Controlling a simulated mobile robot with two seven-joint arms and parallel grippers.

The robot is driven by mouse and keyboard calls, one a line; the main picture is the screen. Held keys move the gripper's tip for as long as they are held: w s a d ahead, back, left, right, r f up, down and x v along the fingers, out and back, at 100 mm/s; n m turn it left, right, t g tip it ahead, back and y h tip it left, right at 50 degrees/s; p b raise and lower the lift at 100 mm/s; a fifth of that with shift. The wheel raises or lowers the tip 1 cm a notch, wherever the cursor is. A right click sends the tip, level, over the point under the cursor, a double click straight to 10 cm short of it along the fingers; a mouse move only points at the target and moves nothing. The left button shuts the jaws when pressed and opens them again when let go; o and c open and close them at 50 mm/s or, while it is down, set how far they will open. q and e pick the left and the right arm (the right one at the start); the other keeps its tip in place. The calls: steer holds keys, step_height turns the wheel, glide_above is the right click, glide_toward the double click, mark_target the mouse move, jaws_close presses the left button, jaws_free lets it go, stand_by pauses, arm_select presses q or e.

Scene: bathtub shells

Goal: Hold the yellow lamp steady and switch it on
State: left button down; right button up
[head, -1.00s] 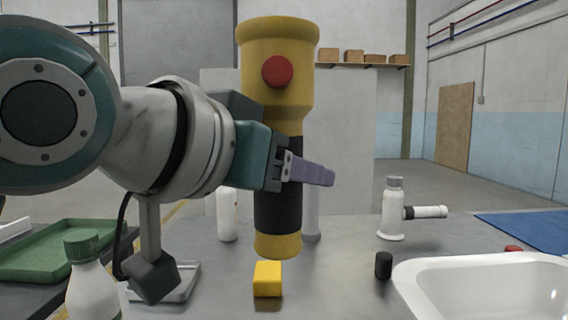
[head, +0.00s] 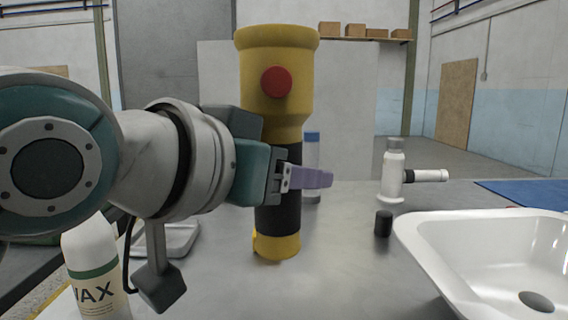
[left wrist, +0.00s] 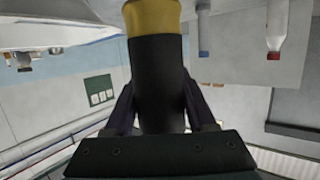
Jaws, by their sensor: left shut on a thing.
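The yellow lamp (head: 272,118) is a large upright torch with a black grip and a red round button (head: 276,82) on its wide upper part, facing me. My left gripper (head: 308,178) is shut on the black grip, with a purple finger across its front. In the left wrist view the black grip (left wrist: 158,85) sits between the two fingers, with a yellow end beyond it. Whether the lamp's foot touches the table cannot be told. I cannot see whether the lamp is lit. My right gripper is not in view.
A white basin (head: 490,255) stands at the front right. A WAX bottle (head: 95,270) is at the lower left. A blue-capped clear bottle (head: 312,160) stands behind the lamp.

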arm_select(q)
steer(key=shift+f+b, duration=2.8)
steer(key=shift+f, duration=2.65)
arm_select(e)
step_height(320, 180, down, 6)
arm_select(q)
steer(key=shift+f, duration=0.25)
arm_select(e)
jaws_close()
